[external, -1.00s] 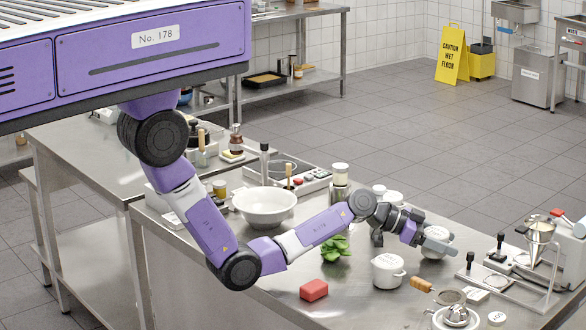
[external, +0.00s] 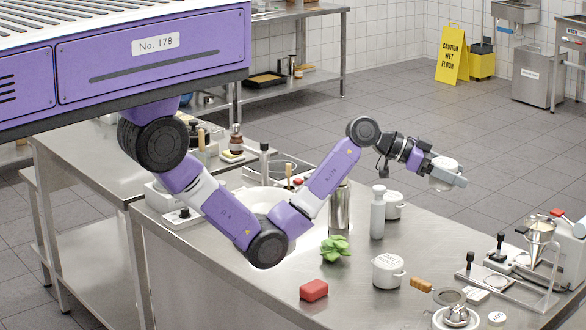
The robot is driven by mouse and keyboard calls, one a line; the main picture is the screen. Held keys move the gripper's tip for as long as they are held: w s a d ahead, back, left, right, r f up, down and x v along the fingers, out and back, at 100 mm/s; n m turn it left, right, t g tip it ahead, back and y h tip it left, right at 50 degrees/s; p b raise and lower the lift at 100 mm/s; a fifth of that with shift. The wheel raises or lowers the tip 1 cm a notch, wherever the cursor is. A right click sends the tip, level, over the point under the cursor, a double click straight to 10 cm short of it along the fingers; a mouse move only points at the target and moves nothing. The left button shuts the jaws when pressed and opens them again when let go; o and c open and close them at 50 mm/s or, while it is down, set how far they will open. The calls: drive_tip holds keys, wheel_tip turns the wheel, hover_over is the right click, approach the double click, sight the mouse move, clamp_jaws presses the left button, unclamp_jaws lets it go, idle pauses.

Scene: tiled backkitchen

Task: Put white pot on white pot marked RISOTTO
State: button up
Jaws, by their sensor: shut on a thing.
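My gripper (external: 452,178) is shut on a white pot (external: 447,163) and holds it in the air above the right part of the counter. The gripper's fingers hide part of this pot. A second white pot (external: 387,271) with a side handle stands upright on the counter, below and left of the gripper. It has dark lettering on its front, too small to read for sure. Another white pot (external: 394,208) stands farther back, partly hidden by a white bottle. I cannot tell for sure which standing pot is marked RISOTTO.
The white bottle (external: 377,214) stands upright behind the lettered pot. Green leaves (external: 335,248) and a red block (external: 313,290) lie to its left. A sieve (external: 450,296) and a wooden-handled tool (external: 421,285) lie to its right. The counter (external: 430,240) is clear behind them.

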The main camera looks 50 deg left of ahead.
drive_tip(key=s+d, duration=0.3)
drive_tip(key=d, duration=0.1)
wheel_tip(320, 180, up, 7)
drive_tip(key=n+t+y+p, duration=0.1)
drive_tip(key=n+t+y, duration=0.3)
drive_tip(key=n+y, duration=0.1)
hover_over(399, 258)
wheel_tip(399, 258, down, 20)
drive_tip(key=shift+w+r+b, duration=0.1)
drive_tip(key=shift+b, duration=0.75)
drive_tip(key=o, duration=1.7)
drive_tip(key=shift+f, duration=0.25)
drive_tip(key=shift+r, duration=0.1)
